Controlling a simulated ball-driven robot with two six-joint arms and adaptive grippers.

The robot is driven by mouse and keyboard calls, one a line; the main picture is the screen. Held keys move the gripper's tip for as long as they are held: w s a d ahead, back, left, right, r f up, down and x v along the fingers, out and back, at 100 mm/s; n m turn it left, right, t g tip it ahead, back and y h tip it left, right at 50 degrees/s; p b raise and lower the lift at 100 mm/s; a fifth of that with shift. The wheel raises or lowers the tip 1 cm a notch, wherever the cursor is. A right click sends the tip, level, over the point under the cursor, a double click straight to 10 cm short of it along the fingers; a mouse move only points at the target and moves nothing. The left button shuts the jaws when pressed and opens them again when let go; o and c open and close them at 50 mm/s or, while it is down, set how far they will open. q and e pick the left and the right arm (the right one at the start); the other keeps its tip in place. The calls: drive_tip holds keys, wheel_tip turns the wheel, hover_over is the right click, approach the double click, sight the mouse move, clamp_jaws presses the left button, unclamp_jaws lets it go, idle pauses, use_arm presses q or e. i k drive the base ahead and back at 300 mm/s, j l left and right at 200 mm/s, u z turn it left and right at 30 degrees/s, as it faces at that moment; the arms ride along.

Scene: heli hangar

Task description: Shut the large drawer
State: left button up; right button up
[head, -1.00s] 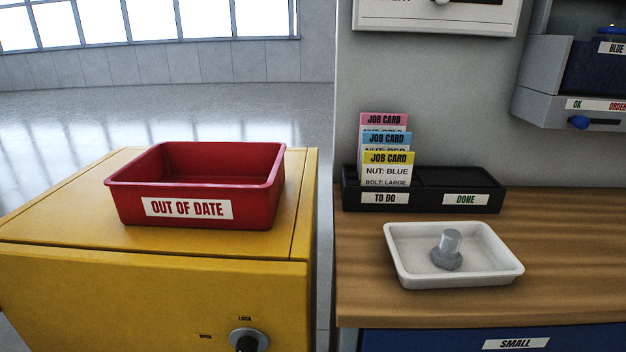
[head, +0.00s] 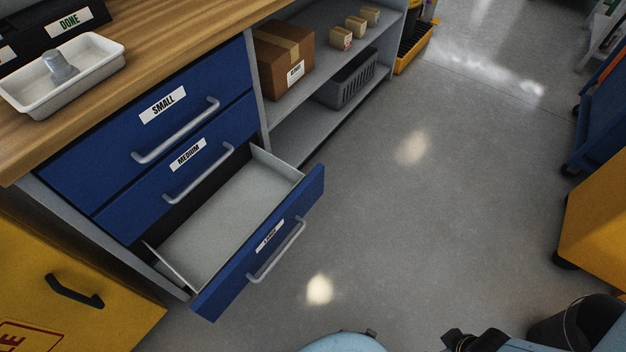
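The large drawer (head: 222,293) is the bottom one of the blue drawer unit. It is pulled well out, and its pale grey inside (head: 225,210) looks empty. Its front carries a white label (head: 269,236), seen at a steep angle, and a grey bar handle (head: 277,251). Above it, the medium drawer (head: 125,200) and the small drawer (head: 85,165) are shut. Neither of my grippers can be made out. A dark part at the bottom edge cannot be identified.
Shelves with a cardboard box (head: 284,55) and a grey basket (head: 352,80) stand right of the drawers. A yellow cabinet (head: 110,315) stands at left. The floor (head: 430,200) before the drawer is clear. A black bucket (head: 575,330) and yellow and blue units are at right.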

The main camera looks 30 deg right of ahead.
sight(216, 252)
drive_tip(key=k+z, duration=0.2)
drive_tip(key=k+j+u, duration=0.35)
drive_tip(key=k+j, duration=0.45)
drive_tip(key=j, duration=0.1)
